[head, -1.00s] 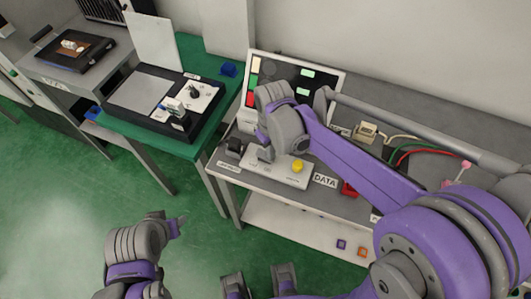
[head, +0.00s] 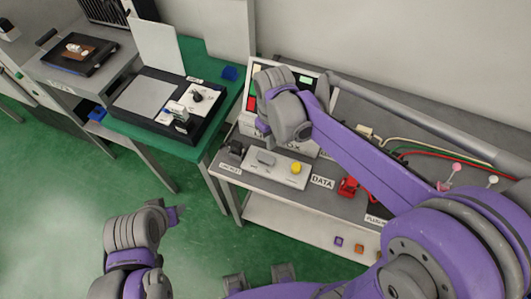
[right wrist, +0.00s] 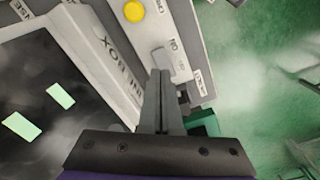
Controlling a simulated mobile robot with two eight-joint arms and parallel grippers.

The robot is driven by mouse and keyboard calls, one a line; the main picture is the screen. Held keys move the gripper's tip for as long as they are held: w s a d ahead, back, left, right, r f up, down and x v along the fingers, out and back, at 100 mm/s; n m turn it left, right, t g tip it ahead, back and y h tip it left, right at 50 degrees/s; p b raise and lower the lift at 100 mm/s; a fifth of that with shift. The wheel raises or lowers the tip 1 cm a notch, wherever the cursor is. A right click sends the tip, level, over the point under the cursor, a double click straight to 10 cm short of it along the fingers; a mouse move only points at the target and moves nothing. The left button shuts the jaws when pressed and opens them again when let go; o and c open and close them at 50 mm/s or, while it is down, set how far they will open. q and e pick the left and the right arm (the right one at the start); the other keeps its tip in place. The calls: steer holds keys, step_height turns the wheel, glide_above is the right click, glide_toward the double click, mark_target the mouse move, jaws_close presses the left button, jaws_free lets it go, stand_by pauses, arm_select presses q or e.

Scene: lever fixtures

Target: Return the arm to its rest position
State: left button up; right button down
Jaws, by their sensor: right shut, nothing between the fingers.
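My right gripper (head: 265,129) is shut and empty, above the table and behind the white control plate (head: 280,175). The plate carries a grey lever handle (head: 265,159) and a yellow button (head: 296,168). In the right wrist view the shut fingers (right wrist: 163,78) point toward the grey lever (right wrist: 162,62), with the yellow button (right wrist: 134,11) beyond. A gap shows between gripper and plate in the head view. My left gripper (head: 176,215) hangs over the green floor, away from the tables; its finger opening is not clear.
A panel box (head: 250,118) with coloured blocks stands behind my right gripper. Red and pale cables (head: 440,155) and a red item (head: 348,187) lie to the right. A green-topped table (head: 205,147) with a black tray is at left. Open floor lies in front.

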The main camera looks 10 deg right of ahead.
stand_by(0.5)
steer(key=s+d+m+t, duration=0.2)
steer(key=s+d, duration=0.1)
steer(key=s, duration=0.3)
steer(key=s+d+m+t, duration=0.3)
steer(key=s, duration=0.4)
steer(key=shift+s+d+f+t, duration=0.2)
steer(key=shift+s+d+t, duration=0.1)
